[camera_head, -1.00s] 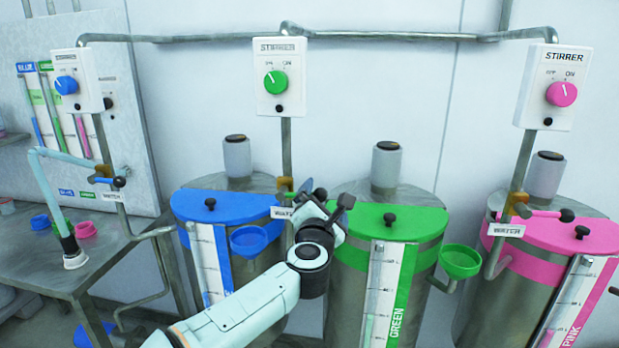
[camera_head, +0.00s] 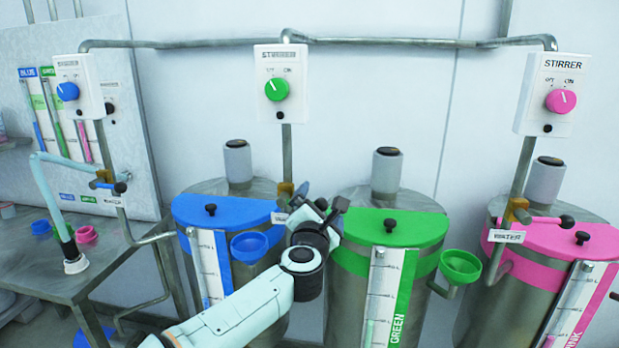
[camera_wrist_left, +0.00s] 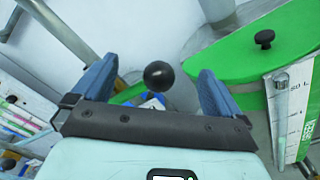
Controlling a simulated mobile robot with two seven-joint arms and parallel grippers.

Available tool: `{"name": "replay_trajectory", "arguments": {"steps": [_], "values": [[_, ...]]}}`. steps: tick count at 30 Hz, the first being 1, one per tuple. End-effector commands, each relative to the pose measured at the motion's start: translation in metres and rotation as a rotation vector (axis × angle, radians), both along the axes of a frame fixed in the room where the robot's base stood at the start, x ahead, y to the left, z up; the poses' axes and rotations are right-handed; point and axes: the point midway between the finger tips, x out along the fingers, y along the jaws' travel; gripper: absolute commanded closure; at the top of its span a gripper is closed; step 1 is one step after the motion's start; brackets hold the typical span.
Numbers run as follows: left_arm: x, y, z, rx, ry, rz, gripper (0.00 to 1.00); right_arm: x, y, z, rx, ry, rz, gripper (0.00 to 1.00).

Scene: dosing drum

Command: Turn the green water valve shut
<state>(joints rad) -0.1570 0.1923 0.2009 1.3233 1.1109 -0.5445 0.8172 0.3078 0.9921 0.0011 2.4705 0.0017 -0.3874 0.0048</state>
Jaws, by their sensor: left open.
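The green water valve is mostly hidden behind my left gripper (camera_head: 321,199) in the head view. Its brass body (camera_head: 285,189) shows on the pipe between the blue and green drums. In the left wrist view a black ball knob (camera_wrist_left: 158,75) sits between the two blue fingers of my left gripper (camera_wrist_left: 157,68), with a bit of green behind it, seemingly the lever. The fingers are open and stand apart on either side of the knob. I see no contact with it. My right gripper is not in view.
The green drum's lid (camera_head: 395,226) lies just right of my gripper, the blue lid (camera_head: 228,212) and blue funnel (camera_head: 249,244) to its left. A pink drum (camera_head: 545,240) stands at right, a metal table (camera_head: 110,262) at left.

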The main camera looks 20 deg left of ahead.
Motion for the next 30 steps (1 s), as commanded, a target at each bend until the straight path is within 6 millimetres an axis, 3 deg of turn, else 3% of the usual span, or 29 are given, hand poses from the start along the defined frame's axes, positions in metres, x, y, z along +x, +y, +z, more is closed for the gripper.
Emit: {"name": "replay_trajectory", "arguments": {"steps": [6,21,30], "values": [[-0.021,-0.005,-0.001,-0.001,-0.002,-0.001,0.00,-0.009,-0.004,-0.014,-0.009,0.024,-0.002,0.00],[-0.078,-0.019,-0.003,0.000,-0.001,-0.002,0.00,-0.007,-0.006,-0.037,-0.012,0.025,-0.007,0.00],[-0.087,-0.022,-0.005,0.000,0.001,-0.001,0.00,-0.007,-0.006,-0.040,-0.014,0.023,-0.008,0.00]]}}
